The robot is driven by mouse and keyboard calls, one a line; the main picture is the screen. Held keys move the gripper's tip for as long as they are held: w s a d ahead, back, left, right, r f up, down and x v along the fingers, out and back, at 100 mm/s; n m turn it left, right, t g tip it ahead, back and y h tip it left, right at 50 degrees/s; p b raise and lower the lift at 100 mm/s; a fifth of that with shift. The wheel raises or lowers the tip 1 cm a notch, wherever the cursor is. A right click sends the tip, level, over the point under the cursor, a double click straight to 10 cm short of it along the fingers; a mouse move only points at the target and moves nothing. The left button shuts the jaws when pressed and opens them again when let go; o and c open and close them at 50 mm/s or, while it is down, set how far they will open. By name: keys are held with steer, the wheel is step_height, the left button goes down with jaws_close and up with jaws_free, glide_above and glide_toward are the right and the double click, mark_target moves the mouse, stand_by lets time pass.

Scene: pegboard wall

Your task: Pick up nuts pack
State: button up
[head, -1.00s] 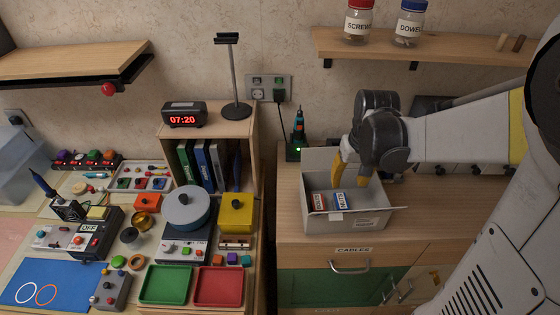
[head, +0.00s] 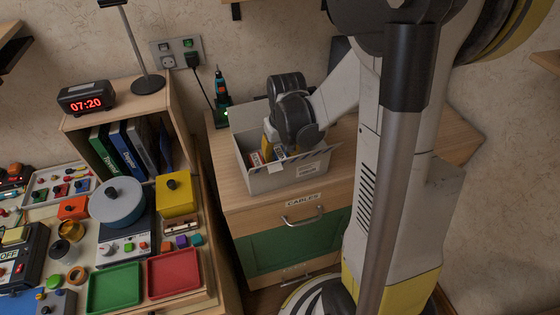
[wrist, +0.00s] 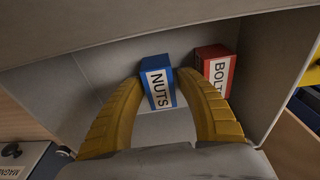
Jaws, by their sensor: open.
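The nuts pack (wrist: 158,84) is a small blue box with a white NUTS label, standing inside a grey open box (head: 285,180). In the wrist view my gripper (wrist: 160,78) is open, with one yellow finger on each side of the nuts pack. The fingertips are close to its sides; I cannot tell whether they touch. A red BOLTS pack (wrist: 216,70) stands just right of the right finger. In the head view my gripper (head: 270,143) reaches down into the box and hides most of the nuts pack.
The grey box stands on a wooden cabinet with a drawer labelled CABLES (head: 303,201). A screwdriver in a charger (head: 221,90) stands behind it. Left is a crowded workbench with a green tray (head: 114,287) and a red tray (head: 173,272). The cabinet top right of the box looks clear.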

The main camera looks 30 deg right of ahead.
steer(key=shift+r, duration=0.1)
jaws_close()
steer(key=shift+s, duration=0.1)
